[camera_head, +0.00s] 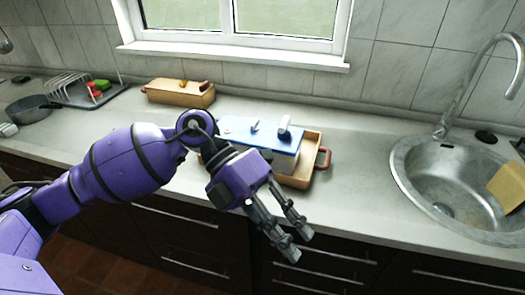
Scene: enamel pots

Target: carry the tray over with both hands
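A tan tray (312,150) with a reddish handle (323,158) at its right end stands on the counter in the middle of the head view. The tray's left end is mostly hidden behind my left arm. My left gripper (301,246) is in front of the tray, nearer the camera and past the counter's front edge in the picture. Its two fingers are apart with nothing between them. It does not appear to touch the tray. My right gripper is out of view.
A round metal sink (408,174) with a tall faucet (463,88) is at the right. A dish rack (104,96) and a dark pan (30,112) are at far left. The counter between tray and sink is clear.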

